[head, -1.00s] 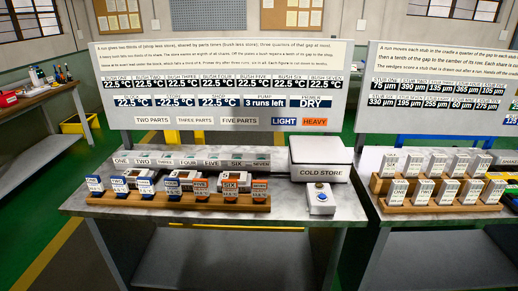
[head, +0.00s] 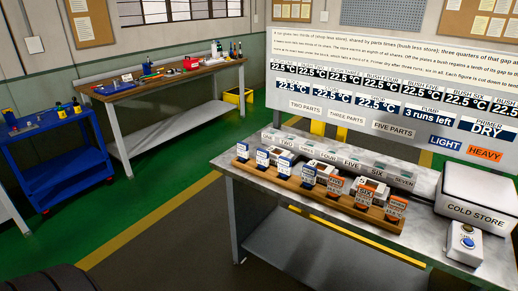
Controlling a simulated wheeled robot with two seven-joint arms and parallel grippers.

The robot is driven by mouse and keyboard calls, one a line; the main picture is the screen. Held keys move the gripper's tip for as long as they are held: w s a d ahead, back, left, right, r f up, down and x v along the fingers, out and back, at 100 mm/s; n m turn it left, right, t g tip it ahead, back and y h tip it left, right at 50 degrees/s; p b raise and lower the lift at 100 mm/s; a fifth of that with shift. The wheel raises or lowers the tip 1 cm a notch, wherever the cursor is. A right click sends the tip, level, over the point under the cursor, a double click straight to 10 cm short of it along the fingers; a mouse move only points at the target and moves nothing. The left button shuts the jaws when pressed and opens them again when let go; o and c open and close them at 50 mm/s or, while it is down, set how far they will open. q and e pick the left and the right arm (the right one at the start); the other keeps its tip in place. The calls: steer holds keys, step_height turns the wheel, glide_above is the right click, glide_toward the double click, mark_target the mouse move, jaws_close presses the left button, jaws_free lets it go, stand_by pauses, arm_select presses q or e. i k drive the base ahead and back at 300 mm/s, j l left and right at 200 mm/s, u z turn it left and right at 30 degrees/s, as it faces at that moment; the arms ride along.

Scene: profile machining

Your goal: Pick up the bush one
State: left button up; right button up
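The wooden rack (head: 300,190) stands on the grey bench and holds a row of tagged bush places. The bush itself is too small to make out clearly here. Further tags run to the right, blue ones first, then orange ones. Neither of my grippers is in view.
A white cold store box (head: 482,198) and a button box (head: 465,243) stand on the bench's right side. A sign board (head: 390,90) rises behind. A blue cart (head: 55,150) and a wooden workbench (head: 165,75) stand left, with open green and dark floor between.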

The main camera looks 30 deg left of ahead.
mark_target(243, 148)
steer(key=j+z, duration=0.15)
steer(key=j, duration=0.7)
steer(key=k+j+z, duration=0.2)
steer(key=j, duration=0.65)
steer(key=i, duration=0.1)
